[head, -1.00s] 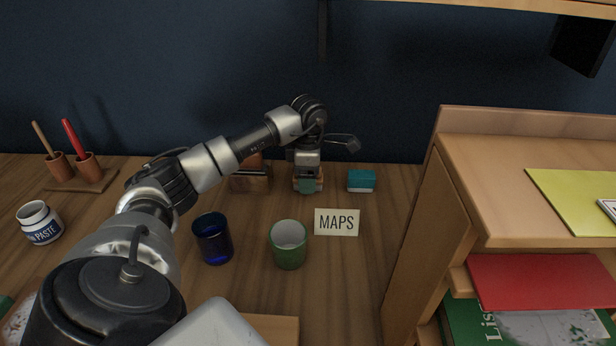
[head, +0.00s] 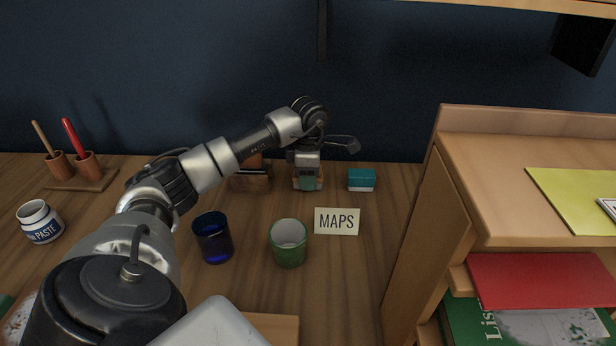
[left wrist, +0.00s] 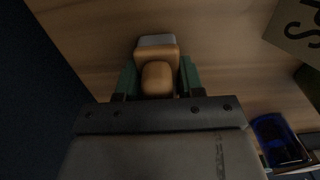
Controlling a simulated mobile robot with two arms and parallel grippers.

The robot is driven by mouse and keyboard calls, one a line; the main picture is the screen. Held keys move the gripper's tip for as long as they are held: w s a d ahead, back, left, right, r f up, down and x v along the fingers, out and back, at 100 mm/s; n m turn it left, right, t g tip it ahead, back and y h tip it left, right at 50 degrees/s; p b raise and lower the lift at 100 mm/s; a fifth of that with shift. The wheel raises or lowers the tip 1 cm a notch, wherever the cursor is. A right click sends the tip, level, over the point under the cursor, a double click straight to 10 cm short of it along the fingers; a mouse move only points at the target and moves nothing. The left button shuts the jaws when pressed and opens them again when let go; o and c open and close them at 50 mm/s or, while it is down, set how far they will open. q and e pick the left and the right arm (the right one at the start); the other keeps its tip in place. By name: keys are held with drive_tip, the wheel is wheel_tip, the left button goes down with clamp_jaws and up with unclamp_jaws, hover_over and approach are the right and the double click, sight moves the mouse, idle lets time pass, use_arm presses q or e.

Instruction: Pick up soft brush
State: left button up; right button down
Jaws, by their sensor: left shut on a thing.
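The soft brush is a small wooden block with a rounded wooden knob and a pale underside; it shows in the left wrist view (left wrist: 157,76). My left gripper (head: 308,183) is at the back of the desk, pointing down. In the left wrist view its green fingertips (left wrist: 158,80) press on both sides of the brush. In the head view the gripper hides most of the brush. I cannot tell whether the brush touches the desk. My right gripper is not in view.
A teal and white block (head: 361,180) stands just right of the gripper, and a wooden holder (head: 250,182) left of it. A green cup (head: 288,244), blue glass (head: 213,239) and MAPS card (head: 337,222) stand in front. A wooden shelf unit (head: 428,215) bounds the right.

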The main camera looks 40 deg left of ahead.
use_arm(q)
drive_tip(key=r, duration=0.4)
drive_tip(key=shift+s+d+r, duration=0.15)
drive_tip(key=shift+d+r, duration=0.05)
drive_tip(key=shift+d, duration=0.2)
drive_tip(key=s+d+r, duration=0.5)
drive_tip(key=d+r, duration=0.1)
drive_tip(key=d, duration=0.3)
drive_tip(key=shift+s+d+r+b, duration=0.15)
drive_tip(key=shift+s+r+b, duration=0.05)
drive_tip(key=shift+s+b, duration=0.15)
